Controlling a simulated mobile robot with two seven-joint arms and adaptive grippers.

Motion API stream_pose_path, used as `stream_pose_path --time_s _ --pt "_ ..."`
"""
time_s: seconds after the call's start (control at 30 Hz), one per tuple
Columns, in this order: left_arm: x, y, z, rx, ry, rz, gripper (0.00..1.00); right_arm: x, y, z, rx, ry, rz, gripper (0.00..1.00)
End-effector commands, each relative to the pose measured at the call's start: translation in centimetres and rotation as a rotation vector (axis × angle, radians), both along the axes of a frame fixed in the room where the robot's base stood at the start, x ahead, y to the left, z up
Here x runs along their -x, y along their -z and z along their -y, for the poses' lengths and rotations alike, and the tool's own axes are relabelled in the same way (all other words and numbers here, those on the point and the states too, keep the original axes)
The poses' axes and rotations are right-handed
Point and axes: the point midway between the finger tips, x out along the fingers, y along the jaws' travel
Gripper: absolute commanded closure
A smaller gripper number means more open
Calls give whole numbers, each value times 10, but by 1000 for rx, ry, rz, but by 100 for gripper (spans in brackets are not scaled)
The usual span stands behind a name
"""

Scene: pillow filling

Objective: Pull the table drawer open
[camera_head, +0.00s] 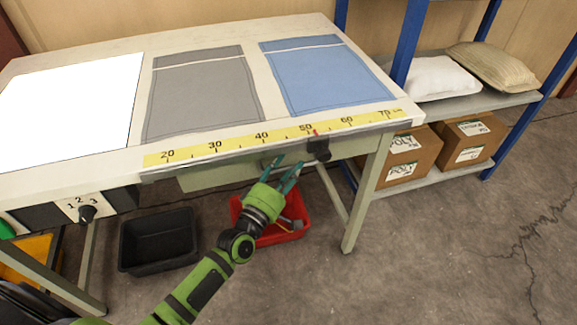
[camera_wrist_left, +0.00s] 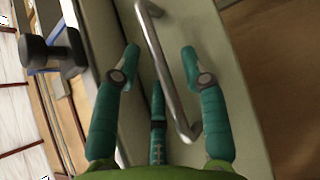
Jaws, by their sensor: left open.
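The table drawer (camera_head: 215,175) is a grey-green panel under the front edge of the table (camera_head: 90,165); it looks shut. In the left wrist view the drawer front (camera_wrist_left: 235,85) fills much of the right side, with its metal bar handle (camera_wrist_left: 165,65) standing off it. My left gripper (camera_head: 290,167) is in front of the drawer, below the table edge. In the left wrist view its teal fingers (camera_wrist_left: 160,55) are open, one on each side of the handle, with visible gaps. In the head view the gripper partly hides the handle. My right gripper is not in view.
A black clamp-like knob (camera_head: 318,148) hangs at the table edge, right of my gripper. A red bin (camera_head: 270,236) and black bin (camera_head: 158,240) stand on the floor below. A table leg (camera_head: 368,190) and shelf with boxes (camera_head: 407,155) are at right.

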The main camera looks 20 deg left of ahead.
Motion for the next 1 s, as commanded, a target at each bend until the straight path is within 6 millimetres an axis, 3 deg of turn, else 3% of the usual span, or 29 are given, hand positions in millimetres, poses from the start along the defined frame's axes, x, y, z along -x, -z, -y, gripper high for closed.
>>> stream_pose_path --time_s 0.33,0.37,0.47,0.77,1.0 --pt "-7 0 2 -1 1 -1 57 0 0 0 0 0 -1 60" --pt "-7 0 2 -1 1 -1 61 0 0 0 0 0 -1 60" --pt "-7 0 2 -1 1 -1 100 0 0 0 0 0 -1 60" --pt "-5 -1 3 -3 0 -1 100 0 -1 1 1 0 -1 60" --pt "12 -2 14 -3 1 -5 100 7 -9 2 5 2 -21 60"
